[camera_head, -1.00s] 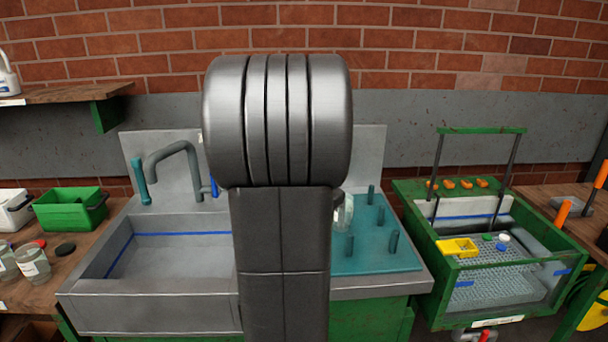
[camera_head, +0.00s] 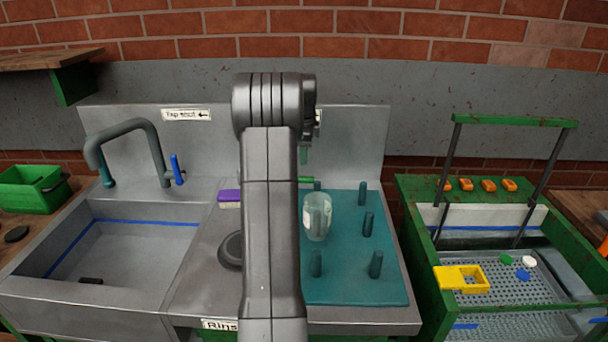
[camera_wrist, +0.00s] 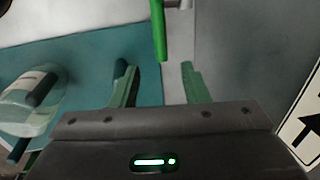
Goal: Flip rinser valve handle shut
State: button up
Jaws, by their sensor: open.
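The rinser valve handle is a bright green bar (camera_wrist: 158,30) at the top middle of the wrist view. Its near end lies about level with my fingertips, between their lines and closer to the left one; I see no contact. My gripper (camera_wrist: 160,72) is open and empty, with two green fingers. In the head view my own arm hides most of the gripper and valve; a short bright green piece (camera_head: 306,180), likely the handle, shows just right of the arm.
A clear jar (camera_head: 317,217) stands upside down on the teal peg mat (camera_head: 345,287); it also shows at left in the wrist view (camera_wrist: 22,112). A sink (camera_head: 130,262) with a tap (camera_head: 155,150) lies left, a green-framed bin (camera_head: 420,235) right. An arrow sign (camera_wrist: 303,125) is close right.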

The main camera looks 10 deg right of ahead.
jog(key=f, duration=0.3)
jog(key=w+f, duration=0.1)
jog(key=f, duration=0.2)
jog(key=w+f, duration=0.1)
jog(key=f, duration=0.3)
jog(key=shift+d, duration=0.25)
grip_shut()
